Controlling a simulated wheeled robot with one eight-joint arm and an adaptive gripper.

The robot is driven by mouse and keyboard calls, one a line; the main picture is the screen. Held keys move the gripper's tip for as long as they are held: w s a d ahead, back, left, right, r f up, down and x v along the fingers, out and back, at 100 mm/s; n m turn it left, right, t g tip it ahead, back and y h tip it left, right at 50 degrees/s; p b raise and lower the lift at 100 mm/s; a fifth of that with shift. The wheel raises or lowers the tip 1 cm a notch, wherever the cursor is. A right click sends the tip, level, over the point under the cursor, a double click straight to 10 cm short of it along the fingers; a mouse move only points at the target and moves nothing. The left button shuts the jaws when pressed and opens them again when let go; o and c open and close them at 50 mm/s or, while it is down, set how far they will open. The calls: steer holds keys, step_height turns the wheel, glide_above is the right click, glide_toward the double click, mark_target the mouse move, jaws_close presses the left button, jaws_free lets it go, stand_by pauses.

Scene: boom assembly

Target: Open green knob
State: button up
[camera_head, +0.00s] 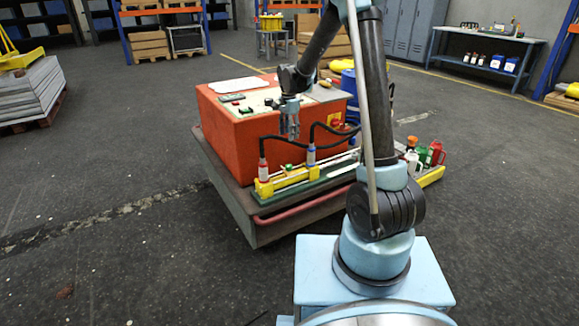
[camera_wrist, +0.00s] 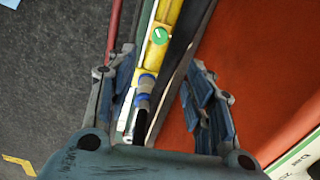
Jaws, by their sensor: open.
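The green knob (camera_wrist: 160,34) is a small round knob with a white mark, on the yellow valve block (camera_wrist: 153,55). It lies ahead of my fingertips in the wrist view, between their lines and apart from them. In the head view the green knob (camera_head: 288,167) is tiny, on the yellow valve block (camera_head: 266,187) at the front of the cart. My gripper (camera_head: 290,132) hangs pointing down above the block, in front of the orange box. In the wrist view my gripper (camera_wrist: 162,72) is open, with nothing held between its fingers.
An orange box (camera_head: 228,140) with a control panel stands on a cart (camera_head: 255,225). Black hoses with a red-collared connector (camera_head: 263,168) and a blue-collared connector (camera_head: 311,157) rise from the block. Small bottles (camera_head: 430,155) stand at right.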

steer(key=m, duration=0.1)
glide_toward(289, 165)
step_height(289, 165, down, 9)
steer(key=shift+f, duration=0.1)
stand_by(0.8)
steer(key=c, duration=1.1)
